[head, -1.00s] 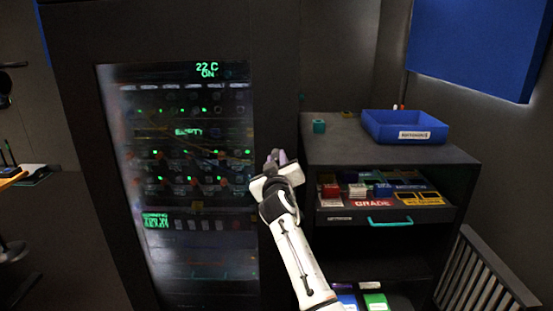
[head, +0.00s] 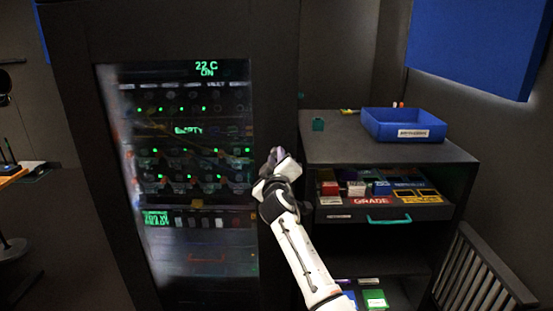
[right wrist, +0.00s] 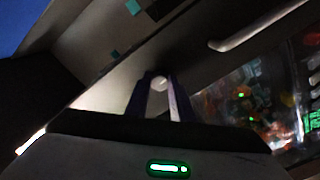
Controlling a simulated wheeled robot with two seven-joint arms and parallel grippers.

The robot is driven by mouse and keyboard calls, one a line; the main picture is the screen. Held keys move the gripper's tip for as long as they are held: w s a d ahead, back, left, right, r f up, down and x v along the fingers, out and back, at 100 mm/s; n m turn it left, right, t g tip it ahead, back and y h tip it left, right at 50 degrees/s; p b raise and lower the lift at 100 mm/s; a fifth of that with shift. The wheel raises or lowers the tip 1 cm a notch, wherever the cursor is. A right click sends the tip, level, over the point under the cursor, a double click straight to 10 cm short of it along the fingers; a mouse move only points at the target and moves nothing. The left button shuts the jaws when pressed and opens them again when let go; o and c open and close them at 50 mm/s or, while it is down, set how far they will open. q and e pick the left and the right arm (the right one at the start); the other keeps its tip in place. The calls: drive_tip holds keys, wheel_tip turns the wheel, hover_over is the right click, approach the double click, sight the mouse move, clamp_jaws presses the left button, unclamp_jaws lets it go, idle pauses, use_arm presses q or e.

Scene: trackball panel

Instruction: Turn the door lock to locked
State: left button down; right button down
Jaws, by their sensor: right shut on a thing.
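The door lock shows in the right wrist view as a small pale round knob (right wrist: 159,83) on the dark door front. My right gripper (right wrist: 160,85) is shut on it, with one purple finger on each side. In the head view my right gripper (head: 277,155) is at the right edge of the dark cabinet door (head: 272,90) and hides the lock. I cannot read the lock's angle or any marks on it. My left gripper is not in view.
The cabinet's glass front (head: 185,125) shows green lights. A pale bar handle (right wrist: 258,28) is near the lock in the right wrist view. To the right stand a dark shelf unit (head: 340,150), with a blue bin (head: 385,125) on top, and a slatted rack (head: 480,270).

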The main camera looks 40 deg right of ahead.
drive_tip(key=c, duration=1.5)
unclamp_jaws()
drive_tip(key=shift+c, duration=0.2)
drive_tip(key=shift+s, duration=0.1)
drive_tip(key=v, duration=1)
